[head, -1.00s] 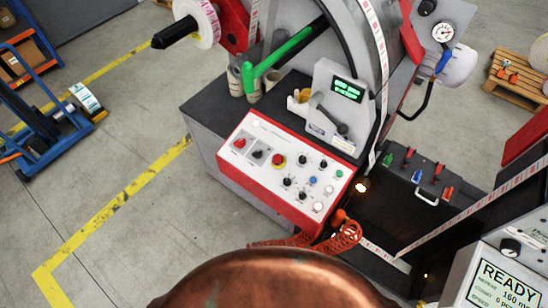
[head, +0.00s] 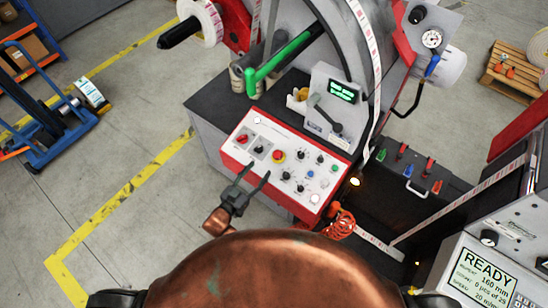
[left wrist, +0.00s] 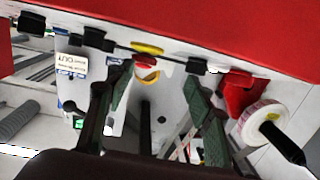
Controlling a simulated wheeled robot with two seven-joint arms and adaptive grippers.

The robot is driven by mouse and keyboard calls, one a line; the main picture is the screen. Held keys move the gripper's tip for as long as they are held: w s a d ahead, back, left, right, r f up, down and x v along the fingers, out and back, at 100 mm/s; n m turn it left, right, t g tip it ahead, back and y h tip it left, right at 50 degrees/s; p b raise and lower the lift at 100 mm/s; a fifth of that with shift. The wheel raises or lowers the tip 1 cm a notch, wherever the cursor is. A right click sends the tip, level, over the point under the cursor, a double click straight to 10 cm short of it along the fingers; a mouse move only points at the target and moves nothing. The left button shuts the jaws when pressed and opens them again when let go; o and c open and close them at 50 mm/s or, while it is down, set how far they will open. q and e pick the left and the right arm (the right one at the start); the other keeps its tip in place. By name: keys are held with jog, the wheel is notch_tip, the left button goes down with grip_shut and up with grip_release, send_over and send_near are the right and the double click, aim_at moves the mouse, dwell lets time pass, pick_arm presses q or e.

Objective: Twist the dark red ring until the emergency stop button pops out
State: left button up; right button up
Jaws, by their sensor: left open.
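The emergency stop button (head: 278,156) is a red cap on a yellow collar, in the upper middle of the white, red-edged control panel (head: 240,149). A separate dark red ring cannot be made out at this size. My left gripper (head: 256,171) is open and empty at the panel's front left edge, fingers pointing toward the button but short of it in the head view. In the left wrist view the yellow collar (left wrist: 148,48) shows nearly edge-on, between the two open fingers (left wrist: 157,75) across the picture. Whether the button is pressed in cannot be told. My right gripper is out of view.
Black and red rotary switches (head: 241,139) sit left of the button, several knobs (head: 300,160) to its right. A grey box with a lever (head: 330,122) and a green bar (head: 280,60) rise behind.

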aim_at(275, 157)
pick_arm(q)
jog(key=shift+d+r+m+h, duration=0.25)
jog(key=shift+d+h, duration=0.1)
jog(key=shift+d, duration=0.15)
jog(key=shift+d+r+m+h, duration=0.2)
jog(key=shift+d+h, duration=0.15)
jog(key=shift+d, duration=0.15)
jog(key=x, duration=0.7)
jog(key=shift+w+d, duration=0.15)
jog(key=shift+d, duration=0.1)
jog(key=c, duration=1.1)
